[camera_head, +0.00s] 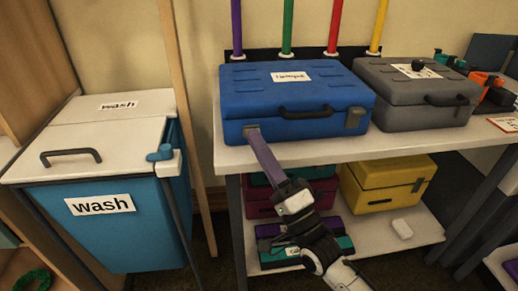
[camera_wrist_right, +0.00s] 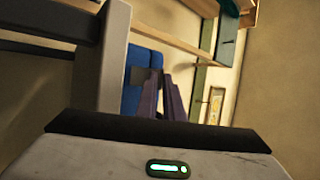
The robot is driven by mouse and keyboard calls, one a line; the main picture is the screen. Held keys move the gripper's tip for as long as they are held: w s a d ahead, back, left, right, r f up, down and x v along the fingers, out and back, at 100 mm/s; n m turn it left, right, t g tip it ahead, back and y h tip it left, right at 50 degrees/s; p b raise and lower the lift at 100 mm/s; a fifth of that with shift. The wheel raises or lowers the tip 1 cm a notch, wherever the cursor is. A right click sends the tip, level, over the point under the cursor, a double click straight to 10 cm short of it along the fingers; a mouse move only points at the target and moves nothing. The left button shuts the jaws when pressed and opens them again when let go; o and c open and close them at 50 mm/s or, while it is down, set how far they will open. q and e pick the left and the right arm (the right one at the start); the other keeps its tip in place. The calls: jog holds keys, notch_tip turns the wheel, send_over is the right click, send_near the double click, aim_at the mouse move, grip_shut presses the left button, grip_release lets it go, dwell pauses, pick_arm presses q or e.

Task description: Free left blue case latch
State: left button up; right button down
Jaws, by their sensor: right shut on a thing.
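The blue case (camera_head: 297,96) stands closed on the white shelf top, with a white label on its lid and a black handle (camera_head: 305,111) at the front. Its right latch (camera_head: 354,118) is grey and sits at the front right. My right gripper (camera_head: 254,134) reaches up from below, its purple fingers shut at the left latch on the case's front left; they mostly hide that latch. In the right wrist view the two purple fingers (camera_wrist_right: 163,90) meet the blue case (camera_wrist_right: 132,88) near a dark latch part. My left gripper is out of view.
A grey case (camera_head: 415,88) stands close to the right of the blue one. A wash bin (camera_head: 100,180) is at the left. A yellow case (camera_head: 385,184) and other cases sit on the lower shelf, behind and beside my right arm. Coloured poles rise behind.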

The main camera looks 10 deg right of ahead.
jog(key=c, duration=1.9)
grip_release()
jog(key=shift+o, duration=0.2)
jog(key=shift+f, duration=0.1)
jog(key=v, duration=1)
jog(key=shift+s, duration=0.2)
